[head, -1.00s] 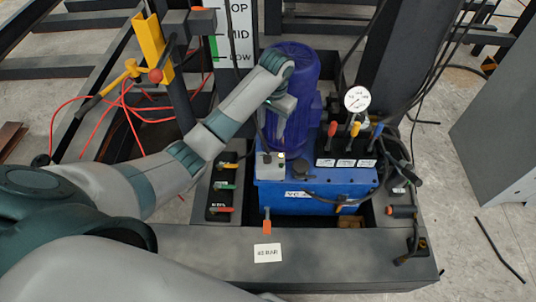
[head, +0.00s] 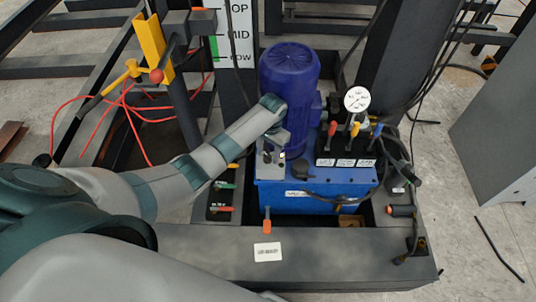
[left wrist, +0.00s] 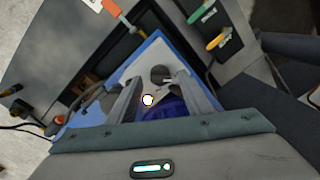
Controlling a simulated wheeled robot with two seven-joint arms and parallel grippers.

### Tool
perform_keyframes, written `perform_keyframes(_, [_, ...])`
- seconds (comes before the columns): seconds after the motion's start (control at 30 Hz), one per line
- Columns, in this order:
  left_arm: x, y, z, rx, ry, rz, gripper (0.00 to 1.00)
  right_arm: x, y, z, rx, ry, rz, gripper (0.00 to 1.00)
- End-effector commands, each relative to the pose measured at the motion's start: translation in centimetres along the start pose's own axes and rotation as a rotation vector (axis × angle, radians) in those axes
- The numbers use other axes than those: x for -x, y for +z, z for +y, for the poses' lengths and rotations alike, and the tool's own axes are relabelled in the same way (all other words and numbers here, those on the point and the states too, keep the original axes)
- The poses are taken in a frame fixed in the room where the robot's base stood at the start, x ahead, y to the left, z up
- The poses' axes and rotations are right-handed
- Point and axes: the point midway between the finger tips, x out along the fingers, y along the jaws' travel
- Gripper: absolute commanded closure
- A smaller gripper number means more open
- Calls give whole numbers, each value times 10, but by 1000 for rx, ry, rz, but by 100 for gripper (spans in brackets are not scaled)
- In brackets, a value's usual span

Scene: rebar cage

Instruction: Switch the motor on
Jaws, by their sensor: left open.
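The motor (head: 290,75) is an upright blue finned cylinder on a blue power unit (head: 310,200). A small grey switch box (head: 268,170) is on top of the unit, at the motor's front left. My left gripper (head: 272,145) is open and points down just above this box, beside the motor. In the left wrist view my two fingers (left wrist: 158,80) are apart, with a pale plate and a small bright round spot (left wrist: 148,99) showing between them. The blue motor (left wrist: 165,110) shows behind. I cannot tell whether a finger touches the switch. My right gripper is out of view.
Red, yellow and blue levers (head: 354,130) and a round gauge (head: 357,99) stand to the right. Several coloured valve handles (head: 222,185) are at the left. A black cap (head: 303,171) is beside the box. A dark beam (head: 330,255) runs along the front.

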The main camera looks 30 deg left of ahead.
Motion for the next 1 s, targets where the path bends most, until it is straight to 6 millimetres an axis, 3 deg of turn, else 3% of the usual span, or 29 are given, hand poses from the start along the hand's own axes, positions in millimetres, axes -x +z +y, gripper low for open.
perform_keyframes(0.2, [-16,0,0,0,0,1,54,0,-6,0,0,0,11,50])
perform_keyframes(0.53, [-17,0,0,0,0,1,54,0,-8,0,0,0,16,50])
perform_keyframes(0.7, [-17,0,0,0,0,1,92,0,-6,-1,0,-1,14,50])
perform_keyframes(1.0, [-17,0,1,-12,0,1,94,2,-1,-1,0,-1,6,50])
